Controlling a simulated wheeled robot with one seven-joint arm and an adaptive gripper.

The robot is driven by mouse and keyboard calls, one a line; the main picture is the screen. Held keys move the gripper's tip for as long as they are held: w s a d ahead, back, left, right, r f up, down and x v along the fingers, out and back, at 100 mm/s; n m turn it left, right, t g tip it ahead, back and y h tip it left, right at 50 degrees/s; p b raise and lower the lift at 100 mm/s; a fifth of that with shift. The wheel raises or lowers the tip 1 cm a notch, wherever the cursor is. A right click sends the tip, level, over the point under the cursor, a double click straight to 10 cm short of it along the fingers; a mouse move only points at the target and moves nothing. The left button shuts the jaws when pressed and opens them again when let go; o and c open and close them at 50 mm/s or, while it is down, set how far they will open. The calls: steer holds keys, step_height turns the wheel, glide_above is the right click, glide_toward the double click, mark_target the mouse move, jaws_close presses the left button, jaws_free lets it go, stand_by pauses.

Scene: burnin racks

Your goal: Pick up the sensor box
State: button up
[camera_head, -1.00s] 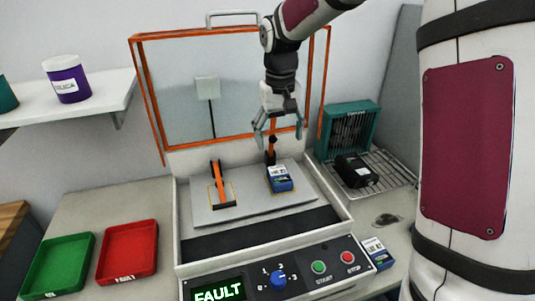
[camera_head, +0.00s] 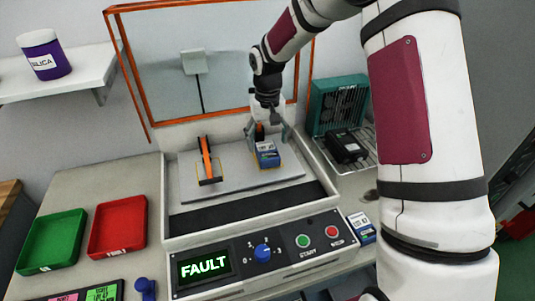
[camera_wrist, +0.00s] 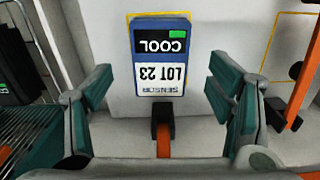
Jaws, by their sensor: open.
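The sensor box (camera_head: 267,154), blue with a white label, lies on the right spot of the light plate in the test fixture. In the wrist view the sensor box (camera_wrist: 162,58) shows upside-down print: "SENSOR", "LOT 23", and "COOL" beside a green patch. My gripper (camera_head: 268,132) is open just above and behind the box. In the wrist view its teal fingers (camera_wrist: 160,92) stand apart to the left and right of the box, with gaps on both sides. An orange clamp lever with a dark tip (camera_wrist: 163,135) stands upright beside the box's label end.
A second orange lever (camera_head: 206,158) stands on the plate's left spot. The raised orange-framed lid (camera_head: 215,60) is behind. The front panel screen (camera_head: 204,265) reads "FAULT". Green (camera_head: 52,240) and red (camera_head: 118,226) trays lie left. Another blue-white box (camera_head: 361,227) and a teal fan unit (camera_head: 338,103) are right.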

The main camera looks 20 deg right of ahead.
mark_target(267, 150)
steer(key=f, duration=0.2)
steer(key=f+p, duration=0.1)
steer(key=f, duration=0.1)
steer(key=shift+w+f, duration=0.2)
steer(key=shift+f, duration=0.2)
steer(key=shift+c, duration=0.6)
